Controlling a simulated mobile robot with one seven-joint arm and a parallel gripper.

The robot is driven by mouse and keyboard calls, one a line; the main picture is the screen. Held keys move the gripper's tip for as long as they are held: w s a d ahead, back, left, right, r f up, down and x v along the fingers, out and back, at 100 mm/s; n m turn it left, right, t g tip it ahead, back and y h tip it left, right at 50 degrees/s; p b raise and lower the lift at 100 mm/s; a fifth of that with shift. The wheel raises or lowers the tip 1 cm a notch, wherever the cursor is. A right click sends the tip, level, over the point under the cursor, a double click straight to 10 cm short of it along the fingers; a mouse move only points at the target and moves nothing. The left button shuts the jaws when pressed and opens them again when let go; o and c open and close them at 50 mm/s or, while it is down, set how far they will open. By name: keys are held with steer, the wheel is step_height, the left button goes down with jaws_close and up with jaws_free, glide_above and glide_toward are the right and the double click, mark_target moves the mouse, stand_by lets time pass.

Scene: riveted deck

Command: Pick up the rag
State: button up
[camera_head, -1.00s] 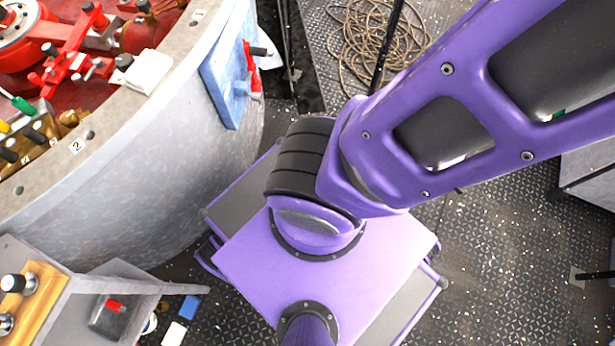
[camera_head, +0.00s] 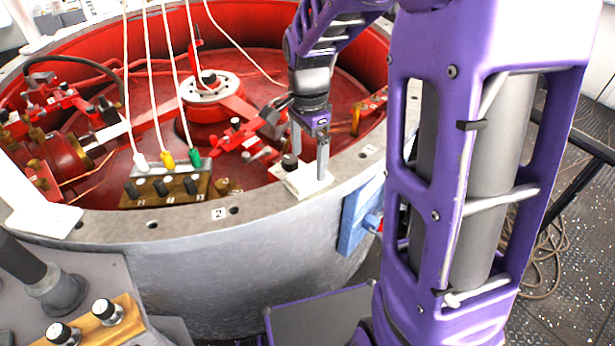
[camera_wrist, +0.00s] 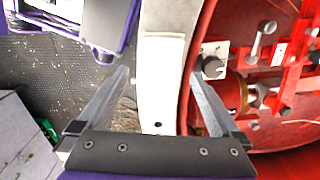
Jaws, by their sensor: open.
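The rag (camera_head: 307,184) is a small white folded cloth lying flat on the grey rim of the large round tub. My gripper (camera_head: 309,165) is over it, pointing down, with its two grey fingers apart and nothing held. In the wrist view, the rag (camera_wrist: 163,95) shows as a white strip on the rim between the open fingers of my gripper (camera_wrist: 160,74). The fingers partly cover the rag in the head view. I cannot tell whether the fingertips touch it or the rim.
A black-topped knob (camera_head: 289,161) stands close beside the rag. Red machinery (camera_head: 240,138) fills the tub, and a wooden terminal block (camera_head: 165,188) with cables sits left. A blue panel (camera_head: 355,215) hangs on the tub's outer wall. A white flat piece (camera_head: 42,222) lies on the left rim.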

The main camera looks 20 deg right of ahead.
mark_target(309, 174)
steer(key=f, duration=0.3)
steer(key=f+b, duration=0.1)
steer(key=f, duration=0.1)
steer(key=shift+w+d+f, duration=0.1)
steer(key=shift+w, duration=0.2)
steer(key=c, duration=1.2)
steer(key=shift+c, duration=0.2)
step_height(309, 174, up, 10)
steer(key=p, duration=0.2)
